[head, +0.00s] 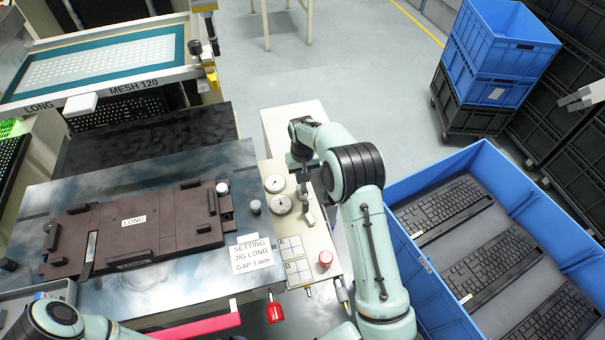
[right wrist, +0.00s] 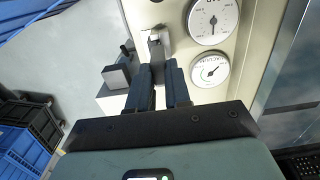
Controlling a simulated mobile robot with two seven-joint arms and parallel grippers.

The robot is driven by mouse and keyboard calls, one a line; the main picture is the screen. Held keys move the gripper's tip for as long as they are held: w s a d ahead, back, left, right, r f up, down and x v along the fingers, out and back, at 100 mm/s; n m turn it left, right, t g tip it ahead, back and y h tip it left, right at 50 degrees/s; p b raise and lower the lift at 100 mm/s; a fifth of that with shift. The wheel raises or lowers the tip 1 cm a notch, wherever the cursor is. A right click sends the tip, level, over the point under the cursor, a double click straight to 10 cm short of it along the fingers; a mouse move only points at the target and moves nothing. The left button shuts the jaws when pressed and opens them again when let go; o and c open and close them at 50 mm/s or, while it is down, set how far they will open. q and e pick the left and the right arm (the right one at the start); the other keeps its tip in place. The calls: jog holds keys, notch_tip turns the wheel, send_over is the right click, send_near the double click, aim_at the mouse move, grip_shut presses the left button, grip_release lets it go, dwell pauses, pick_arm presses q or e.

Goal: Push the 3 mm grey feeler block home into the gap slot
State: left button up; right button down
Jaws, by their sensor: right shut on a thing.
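My right gripper (head: 304,192) is over the cream control panel, right of the round gauges. In the right wrist view its fingers (right wrist: 158,62) are shut on a small grey metal piece (right wrist: 155,46); I cannot tell whether it is a loose block or a panel part. The brown setting jig (head: 150,238), marked LONG, lies on the dark metal table, apart from this gripper. A narrow pale grey strip (head: 91,246) shows in a slot near its left end; I cannot tell whether it is the feeler block or the bare gap. My left gripper is out of view.
A grey block-shaped part (right wrist: 117,77) is beside the fingers. A paper label (head: 252,257) lies right of the jig. A blue crate (head: 408,262) with keyboards stands at right.

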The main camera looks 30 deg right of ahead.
jog(key=shift+f, duration=0.5)
jog(key=c, duration=1)
grip_release()
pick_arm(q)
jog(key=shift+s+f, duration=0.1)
pick_arm(e)
notch_tip(320, 180, up, 6)
jog(key=shift+r+p, duration=0.1)
jog(key=shift+p, duration=0.8)
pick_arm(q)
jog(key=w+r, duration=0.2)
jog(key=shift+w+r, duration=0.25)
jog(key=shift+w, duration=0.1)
pick_arm(e)
jog(key=shift+s, duration=0.1)
